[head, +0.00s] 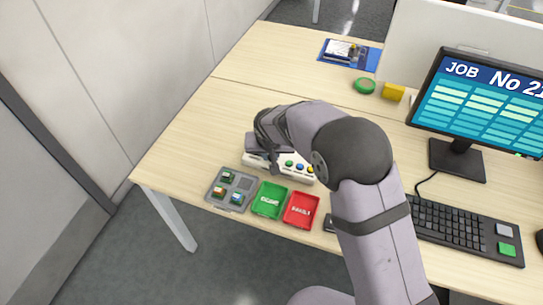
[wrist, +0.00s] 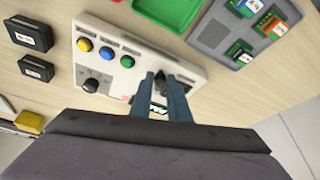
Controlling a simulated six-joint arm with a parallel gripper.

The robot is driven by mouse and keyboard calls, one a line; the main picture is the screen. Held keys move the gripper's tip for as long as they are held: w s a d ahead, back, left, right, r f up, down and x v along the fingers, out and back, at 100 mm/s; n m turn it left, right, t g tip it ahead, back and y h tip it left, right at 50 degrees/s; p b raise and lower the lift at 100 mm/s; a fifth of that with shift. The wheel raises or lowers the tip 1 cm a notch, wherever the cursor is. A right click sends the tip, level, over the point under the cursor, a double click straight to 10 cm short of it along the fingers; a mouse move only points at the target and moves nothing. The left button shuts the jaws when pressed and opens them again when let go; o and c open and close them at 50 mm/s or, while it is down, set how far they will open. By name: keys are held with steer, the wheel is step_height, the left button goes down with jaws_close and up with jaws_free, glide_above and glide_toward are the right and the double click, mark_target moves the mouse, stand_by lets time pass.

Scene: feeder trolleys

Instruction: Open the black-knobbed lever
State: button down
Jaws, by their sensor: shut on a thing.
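A white control panel (head: 303,175) lies on the desk, mostly behind my arm in the head view. In the wrist view the panel (wrist: 122,88) shows yellow, blue and green buttons and a black rotary knob (wrist: 91,85). My gripper (wrist: 161,80) is at the panel's other end, its two fingers shut on the black-knobbed lever (wrist: 160,84). Only a dark bit of the lever shows between the fingers; its shaft and angle are hidden. In the head view my gripper (head: 270,160) is low over the panel's left end.
A grey tray (head: 213,202) with several small parts, a green tray (head: 268,201) and a red tray (head: 301,211) stand at the desk's front edge. A monitor (head: 482,105) and keyboard (head: 455,224) are at the right. The desk's left side is clear.

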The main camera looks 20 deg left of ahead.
stand_by(0.3)
steer(key=c, duration=1.7)
jaws_free()
steer(key=shift+o, duration=0.2)
steer(key=a+b+v, duration=0.1)
steer(key=v, duration=0.6)
steer(key=shift+d+r, duration=0.15)
steer(key=shift+d, duration=0.35)
